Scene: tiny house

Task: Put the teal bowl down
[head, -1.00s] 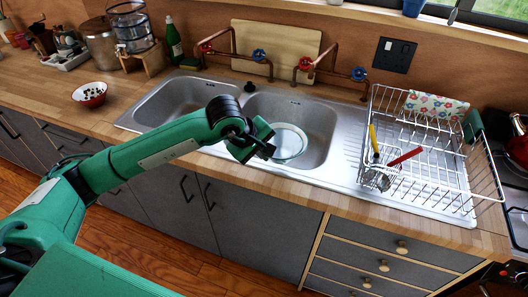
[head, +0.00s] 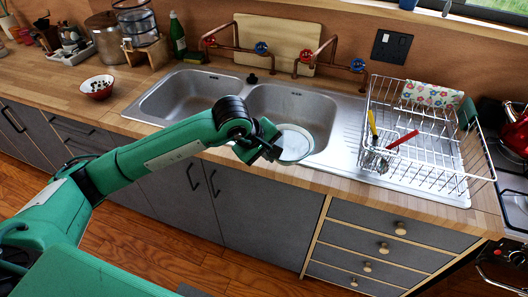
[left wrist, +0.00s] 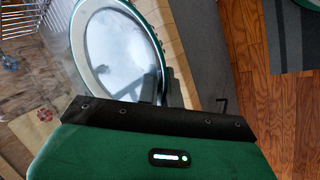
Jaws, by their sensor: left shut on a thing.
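The teal bowl (head: 294,143) is white inside with a teal rim. My left gripper (head: 272,146) is shut on its near left edge and holds it over the front of the right sink basin (head: 303,109). In the left wrist view the bowl (left wrist: 122,50) fills the upper middle, with its rim between the fingers (left wrist: 160,95). The bowl looks tilted there. The gripper hides part of its edge in the head view. My right gripper is not in view.
A wire dish rack (head: 432,150) with red- and yellow-handled utensils stands right of the sink. The left basin (head: 180,94) is empty.

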